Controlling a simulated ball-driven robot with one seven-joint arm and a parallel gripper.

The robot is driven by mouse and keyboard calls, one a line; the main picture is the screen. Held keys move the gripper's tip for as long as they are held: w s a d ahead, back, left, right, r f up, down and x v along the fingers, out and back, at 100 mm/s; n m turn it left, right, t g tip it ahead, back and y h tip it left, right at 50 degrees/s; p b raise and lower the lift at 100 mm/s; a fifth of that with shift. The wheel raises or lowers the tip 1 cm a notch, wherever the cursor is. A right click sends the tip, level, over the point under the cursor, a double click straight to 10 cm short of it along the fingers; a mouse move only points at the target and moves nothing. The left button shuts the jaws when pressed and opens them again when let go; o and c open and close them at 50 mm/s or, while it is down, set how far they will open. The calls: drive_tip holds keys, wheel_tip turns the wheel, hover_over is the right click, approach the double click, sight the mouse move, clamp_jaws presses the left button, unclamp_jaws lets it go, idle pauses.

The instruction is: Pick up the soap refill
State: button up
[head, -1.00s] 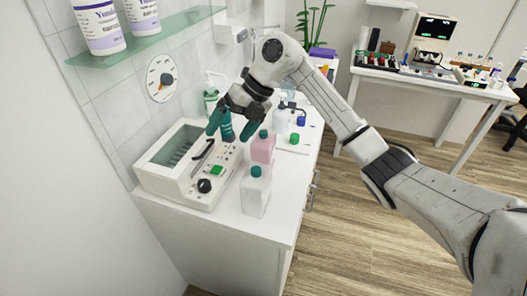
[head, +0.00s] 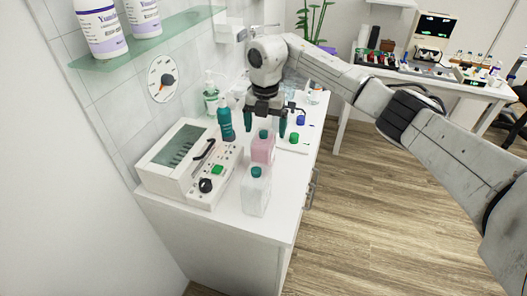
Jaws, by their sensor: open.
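Two bottles with green caps stand upright on the white counter: a pink one (head: 262,152) and, nearer to me, a whitish translucent one (head: 255,196). I cannot read a label on either, so I cannot tell which is the soap refill. My gripper (head: 266,122) points down with its teal fingers apart and nothing between them that I can see. In the picture the fingers lie just above the pink bottle, one each side of its cap. I cannot tell whether they are over it or behind it.
A teal bottle (head: 226,122) and a pump bottle (head: 211,101) stand left of my gripper. A white device with knobs (head: 172,172) fills the counter's left side. The counter's front right is clear.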

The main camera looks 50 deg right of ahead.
sight(264, 140)
drive_tip(key=f, duration=0.1)
drive_tip(key=f+p, duration=0.1)
drive_tip(key=f, duration=0.2)
drive_tip(key=shift+s+a+f, duration=0.1)
drive_tip(key=shift+a+f, duration=0.15)
drive_tip(key=shift+a, duration=0.15)
drive_tip(key=shift+f, duration=0.55)
drive_tip(key=c, duration=1.1)
